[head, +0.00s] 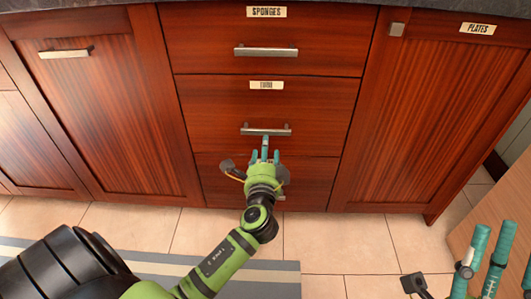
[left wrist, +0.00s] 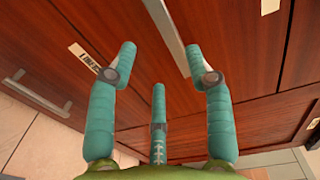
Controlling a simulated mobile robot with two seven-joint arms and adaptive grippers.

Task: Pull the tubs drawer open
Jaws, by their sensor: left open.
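The tubs drawer (head: 215,108) is the middle one of the red-brown wooden stack, with a small pale label (head: 266,85) too blurred to read surely. It looks shut, its front level with the drawers around it. Its grey bar handle (head: 267,131) is level. My left gripper (head: 264,153) is open, fingertips at the handle's lower edge. In the left wrist view, its spread teal fingers (left wrist: 160,62) have a grey bar (left wrist: 165,35) beyond and between them; I cannot tell whether they touch. My right gripper (head: 484,262) is open and empty at the lower right.
The sponges drawer (head: 205,45) is above, and a lower drawer (head: 315,180) is partly hidden by my left arm. Cabinet doors stand left (head: 110,105) and right (head: 445,120). A striped mat (head: 270,285) lies on the tiles. A wooden side panel (head: 480,215) stands at right.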

